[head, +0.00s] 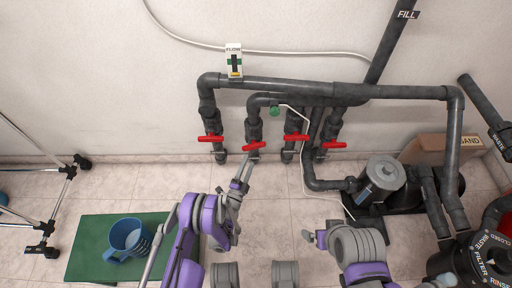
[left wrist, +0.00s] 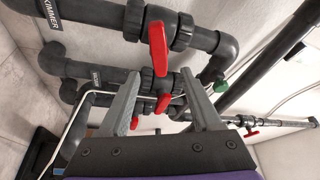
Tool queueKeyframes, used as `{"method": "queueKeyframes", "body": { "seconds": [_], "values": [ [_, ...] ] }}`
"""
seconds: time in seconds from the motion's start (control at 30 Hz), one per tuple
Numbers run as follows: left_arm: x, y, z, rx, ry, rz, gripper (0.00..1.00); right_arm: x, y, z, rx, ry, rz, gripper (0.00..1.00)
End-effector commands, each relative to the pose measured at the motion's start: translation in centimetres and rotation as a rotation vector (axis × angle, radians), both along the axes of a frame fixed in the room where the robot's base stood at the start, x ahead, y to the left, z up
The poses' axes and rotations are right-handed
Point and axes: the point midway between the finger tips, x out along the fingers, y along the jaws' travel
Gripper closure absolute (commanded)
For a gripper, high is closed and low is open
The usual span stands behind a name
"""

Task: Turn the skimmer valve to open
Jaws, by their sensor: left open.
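The skimmer valve is a dark grey pipe valve with a red handle (head: 210,138), leftmost in the row along the wall. In the left wrist view its red handle (left wrist: 157,47) lies crosswise to the pipe, beside a SKIMMER label (left wrist: 50,12). My left gripper (head: 242,172) is open and empty, in front of and right of this handle in the head view. In the left wrist view the handle shows beyond and above the gap between the open fingers, apart from them. My right gripper (head: 312,237) is low at right of centre; its finger gap is not clear.
More red valve handles (head: 255,146) stand close to the right, with a green knob (head: 274,110) above. A FLOW sign (head: 234,62) is on the wall. A pump (head: 382,177) stands right.

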Motion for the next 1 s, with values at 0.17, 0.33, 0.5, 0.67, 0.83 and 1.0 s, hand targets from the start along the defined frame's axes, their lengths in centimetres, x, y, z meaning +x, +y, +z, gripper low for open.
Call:
{"method": "queueKeyframes", "body": {
  "seconds": [0.17,0.33,0.5,0.67,0.83,1.0],
  "values": [
    [2.1,-0.8,0.2,0.002,-0.001,-0.002,0.35,0.1,0.0,-0.4,0.000,0.000,0.000,0.00],
    [5.2,-2.0,0.7,0.000,0.000,0.000,0.35,0.2,0.0,-1.0,0.000,0.000,0.000,0.00],
    [7.9,-3.0,1.1,0.000,0.001,0.001,0.35,0.3,0.0,-1.4,0.000,0.000,0.000,0.00],
    [9.3,-3.5,1.3,-0.001,0.002,0.001,0.35,0.3,0.0,-1.6,0.000,-0.001,0.000,0.00],
    [9.8,-3.7,1.4,-0.001,0.002,0.001,0.35,0.3,0.0,-1.6,0.000,-0.001,0.000,0.00],
    [9.8,-3.7,1.4,-0.001,0.002,0.001,0.35,0.3,0.0,-1.6,0.000,-0.001,0.000,0.00]
  ]
}}
